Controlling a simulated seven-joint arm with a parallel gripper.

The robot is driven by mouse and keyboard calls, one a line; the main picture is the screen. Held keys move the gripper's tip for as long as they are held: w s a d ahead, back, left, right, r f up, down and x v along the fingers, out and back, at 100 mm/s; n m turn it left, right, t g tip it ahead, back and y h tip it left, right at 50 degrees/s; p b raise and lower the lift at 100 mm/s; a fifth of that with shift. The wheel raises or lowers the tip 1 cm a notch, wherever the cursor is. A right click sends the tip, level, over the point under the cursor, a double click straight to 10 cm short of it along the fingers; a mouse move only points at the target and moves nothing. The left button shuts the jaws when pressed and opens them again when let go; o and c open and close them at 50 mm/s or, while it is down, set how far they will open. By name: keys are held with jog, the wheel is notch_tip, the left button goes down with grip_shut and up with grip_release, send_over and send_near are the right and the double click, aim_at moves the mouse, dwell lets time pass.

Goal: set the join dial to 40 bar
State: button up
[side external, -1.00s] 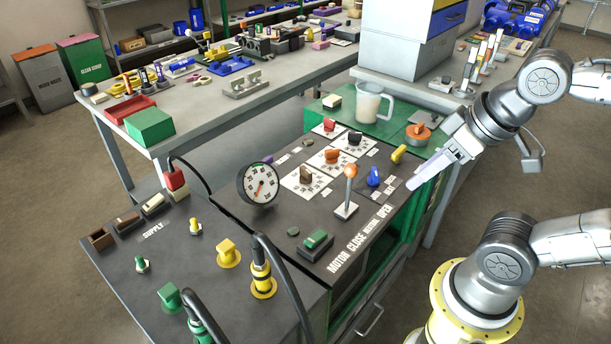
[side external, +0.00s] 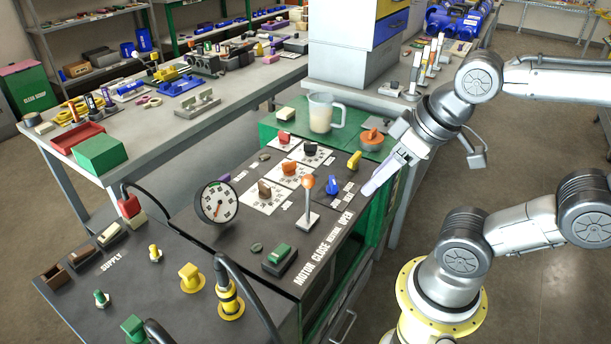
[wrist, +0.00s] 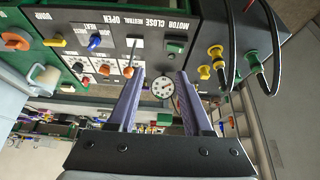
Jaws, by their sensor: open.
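Several pointer knobs on white printed scales sit on the dark panel: a red knob (side external: 285,138), a black knob (side external: 309,149), an orange knob (side external: 288,168) and a brown knob (side external: 265,188). Their labels are too small to read, so I cannot tell which is the join dial or where it points. A round pressure gauge (side external: 216,203) stands left of them; it also shows in the wrist view (wrist: 162,89). My gripper (side external: 368,190) is above the panel's right edge, right of the blue knob (side external: 332,184), touching nothing. In the wrist view its purple fingers (wrist: 160,76) are apart and empty.
A lever with an orange ball (side external: 307,185) stands upright before the scales. A yellow knob (side external: 354,160) is near the right edge. A green switch (side external: 279,254) sits at the front. A clear jug (side external: 322,113) stands behind. Black hoses rise from the supply side.

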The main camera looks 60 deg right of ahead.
dwell(0.4)
jog(key=w+r, duration=0.9)
jog(key=w, duration=0.1)
jog(key=m+g, duration=0.3)
jog(key=g, duration=0.3)
send_over(264, 184)
notch_tip(264, 184, down, 19)
notch_tip(264, 184, down, 14)
jog(key=shift+r, duration=0.2)
